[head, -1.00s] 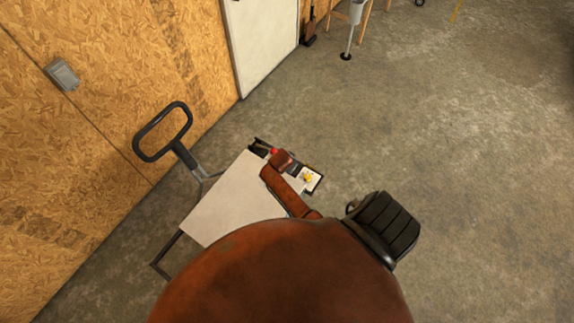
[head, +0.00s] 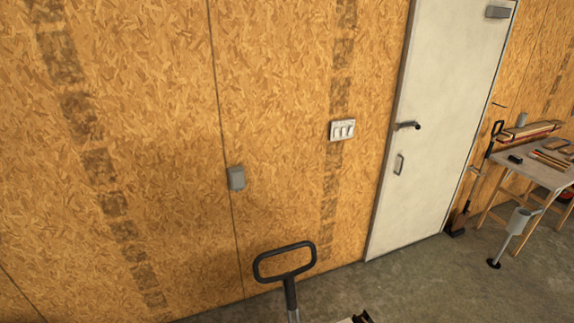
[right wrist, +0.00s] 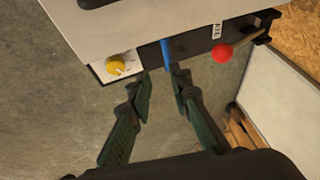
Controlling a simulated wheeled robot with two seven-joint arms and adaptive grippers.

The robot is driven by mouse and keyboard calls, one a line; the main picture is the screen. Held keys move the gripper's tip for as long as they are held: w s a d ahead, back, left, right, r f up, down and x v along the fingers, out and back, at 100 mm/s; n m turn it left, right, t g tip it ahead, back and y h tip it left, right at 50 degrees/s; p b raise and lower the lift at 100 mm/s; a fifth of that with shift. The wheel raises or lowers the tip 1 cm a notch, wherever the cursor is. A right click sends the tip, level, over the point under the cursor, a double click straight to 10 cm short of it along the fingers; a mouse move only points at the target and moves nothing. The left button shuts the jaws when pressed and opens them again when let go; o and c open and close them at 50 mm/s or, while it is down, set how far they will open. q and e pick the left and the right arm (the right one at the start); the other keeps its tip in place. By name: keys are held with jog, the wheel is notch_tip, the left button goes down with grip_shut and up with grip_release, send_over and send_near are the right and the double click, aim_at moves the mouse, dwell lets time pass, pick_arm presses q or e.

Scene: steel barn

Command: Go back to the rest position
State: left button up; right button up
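My right gripper (right wrist: 163,76) shows in the right wrist view, with its two dark green fingers apart and nothing between them. Its fingertips point at the edge of a pale unit with a control panel. I cannot tell the exact gap between fingers and panel. Neither gripper shows in the head view, and my left gripper is in no view.
In the head view, a black loop handle (head: 284,262) stands before the chipboard wall (head: 130,130). A white door (head: 440,130) is shut. A workbench (head: 535,168) with tools and a grey post-like stand (head: 508,237) are at right. Concrete floor (head: 420,290) is clear between.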

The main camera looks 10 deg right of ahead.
jog(key=s+a+r+n+y, duration=0.2)
jog(key=s+a+r+n, duration=0.2)
jog(key=s+r+n, duration=0.55)
jog(key=s+a+r+n+y, duration=0.1)
jog(key=s+a+r+n, duration=0.45)
jog(key=s, duration=0.75)
notch_tip(320, 180, down, 32)
jog(key=s+b, duration=0.1)
jog(key=b, duration=0.3)
jog(key=s+f+n+g+b, duration=0.1)
jog(key=s+f+g+b, duration=0.1)
jog(key=s+f, duration=1.8)
notch_tip(320, 180, down, 3)
jog(key=shift+s+a+f+y+b, duration=0.15)
jog(key=shift+a+y+b, duration=0.15)
jog(key=shift+b, duration=0.6)
